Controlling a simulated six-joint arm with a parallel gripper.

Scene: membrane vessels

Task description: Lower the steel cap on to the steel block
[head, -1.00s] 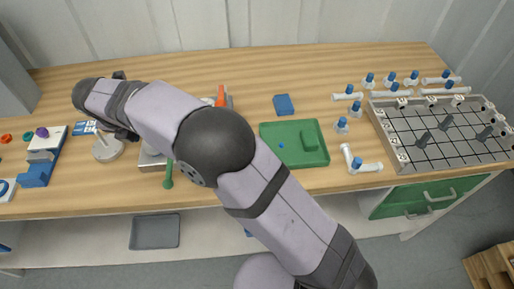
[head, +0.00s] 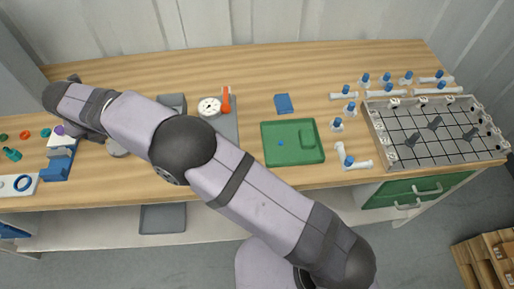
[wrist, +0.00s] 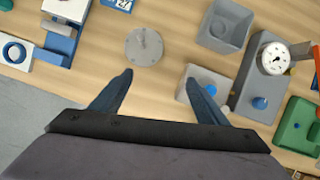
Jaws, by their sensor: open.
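My gripper (wrist: 159,76) is open in the wrist view, with its two dark fingers wide apart and bare wood between them. A round grey metal disc with a small post (wrist: 144,46) lies on the table beyond the fingertips; it is partly hidden by my arm in the head view (head: 117,149). A square grey hollowed block (wrist: 225,25) stands to the right, also in the head view (head: 172,102). A lighter block with a blue spot (wrist: 205,86) lies by the right finger, partly covered by it. I cannot tell for certain which pieces are the steel cap and steel block.
A gauge (wrist: 273,58) on a grey base with an orange-red handle stands right of the blocks. A blue-and-white fixture (head: 57,163) is at left. A green tray (head: 292,157) and a gridded tray (head: 437,150) are to the right. The table's back middle is clear.

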